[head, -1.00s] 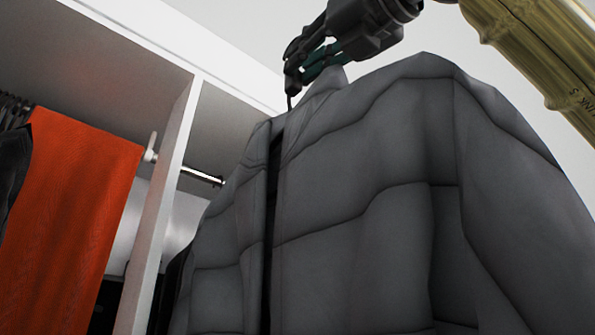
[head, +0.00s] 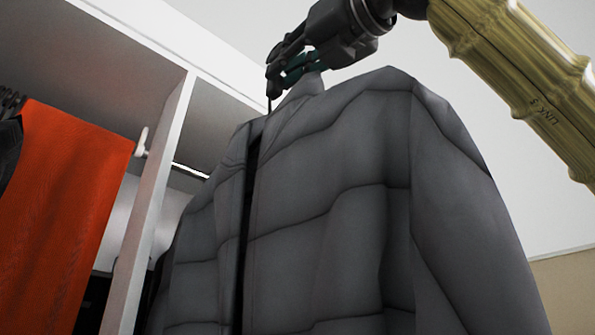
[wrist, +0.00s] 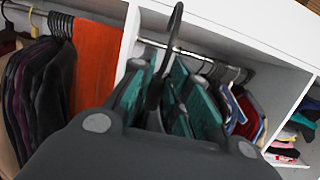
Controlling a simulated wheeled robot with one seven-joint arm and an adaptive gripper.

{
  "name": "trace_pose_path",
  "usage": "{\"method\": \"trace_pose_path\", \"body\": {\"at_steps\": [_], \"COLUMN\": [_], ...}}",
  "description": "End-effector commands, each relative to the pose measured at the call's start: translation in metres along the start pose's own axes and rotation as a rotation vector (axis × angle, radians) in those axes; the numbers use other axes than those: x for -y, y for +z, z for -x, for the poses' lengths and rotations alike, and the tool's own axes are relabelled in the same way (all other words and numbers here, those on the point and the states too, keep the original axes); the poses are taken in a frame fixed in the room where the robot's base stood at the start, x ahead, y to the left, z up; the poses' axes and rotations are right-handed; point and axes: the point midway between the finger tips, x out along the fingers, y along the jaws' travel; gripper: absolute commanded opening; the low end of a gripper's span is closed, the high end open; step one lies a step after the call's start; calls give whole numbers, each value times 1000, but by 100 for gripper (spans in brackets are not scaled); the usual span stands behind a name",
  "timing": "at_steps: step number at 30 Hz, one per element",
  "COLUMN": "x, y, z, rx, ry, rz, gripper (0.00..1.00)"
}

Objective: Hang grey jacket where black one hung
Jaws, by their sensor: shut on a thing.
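The grey quilted jacket (head: 330,220) hangs upright from its hanger and fills the middle of the head view. My gripper (head: 285,75) is shut on the hanger just above the jacket's collar. In the wrist view, the black hanger hook (wrist: 172,40) rises between my gripper's green-padded fingers (wrist: 162,100). The hook's tip appears free and in front of the wardrobe rail (wrist: 165,46), though the exact gap cannot be told. In the head view the jacket hides most of the rail (head: 190,170). No black jacket is clearly identifiable.
A white upright divider (head: 150,210) separates the compartments. An orange garment (head: 65,200) and several dark garments (wrist: 35,90) hang left of it. Several clothes on hangers (wrist: 245,105) hang at the right of the rail. Folded clothes (wrist: 290,140) lie on shelves further right.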

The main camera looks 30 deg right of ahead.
Motion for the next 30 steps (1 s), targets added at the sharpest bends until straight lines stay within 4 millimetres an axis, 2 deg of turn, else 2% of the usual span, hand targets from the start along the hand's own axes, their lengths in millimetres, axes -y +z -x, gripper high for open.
{"method": "trace_pose_path", "body": {"at_steps": [30], "x": [-1], "y": [-15], "z": [-68], "rx": [2], "ry": [-1], "rz": [0], "gripper": [0]}}
